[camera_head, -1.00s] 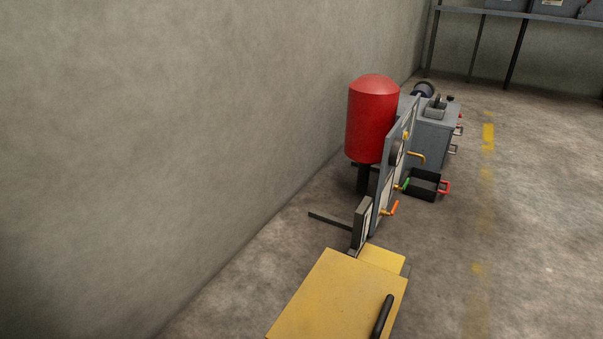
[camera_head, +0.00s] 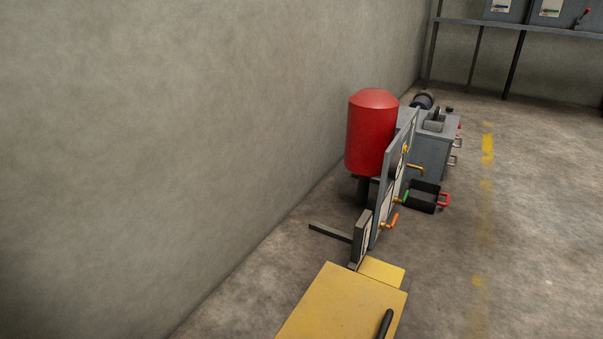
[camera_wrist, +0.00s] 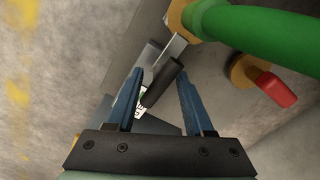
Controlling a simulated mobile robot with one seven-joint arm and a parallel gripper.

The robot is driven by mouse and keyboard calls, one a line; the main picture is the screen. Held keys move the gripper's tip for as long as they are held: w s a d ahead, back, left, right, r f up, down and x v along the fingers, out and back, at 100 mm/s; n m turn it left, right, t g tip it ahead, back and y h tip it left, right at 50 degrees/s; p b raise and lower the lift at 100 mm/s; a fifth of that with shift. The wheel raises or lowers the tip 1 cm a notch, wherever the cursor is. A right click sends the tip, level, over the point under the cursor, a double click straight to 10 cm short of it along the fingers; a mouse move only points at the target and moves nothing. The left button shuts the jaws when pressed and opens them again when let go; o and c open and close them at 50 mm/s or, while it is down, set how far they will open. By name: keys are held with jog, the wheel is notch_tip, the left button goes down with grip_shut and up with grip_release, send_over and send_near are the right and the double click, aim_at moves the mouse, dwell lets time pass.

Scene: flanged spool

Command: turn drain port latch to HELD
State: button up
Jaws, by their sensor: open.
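In the wrist view my gripper (camera_wrist: 161,75) is open, its two blue fingers apart. A short lever with a black grip (camera_wrist: 164,81) and a flat metal shank lies between or just beyond the fingers, slanted; I cannot tell whether they touch it. A white label (camera_wrist: 140,108) with dark letters and a green mark sits behind it, partly hidden and unreadable. I cannot tell for sure whether this lever is the drain port latch. My gripper does not show in the head view.
A thick green bar (camera_wrist: 260,35) and a red-tipped handle (camera_wrist: 272,88) are close by in the wrist view. The head view shows a grey panel (camera_head: 384,215) with coloured handles, a red tank (camera_head: 371,135), a yellow box (camera_head: 345,305) and open floor at right.

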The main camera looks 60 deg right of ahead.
notch_tip(320, 180, up, 12)
jog(key=p, duration=0.7)
jog(key=shift+p, duration=0.3)
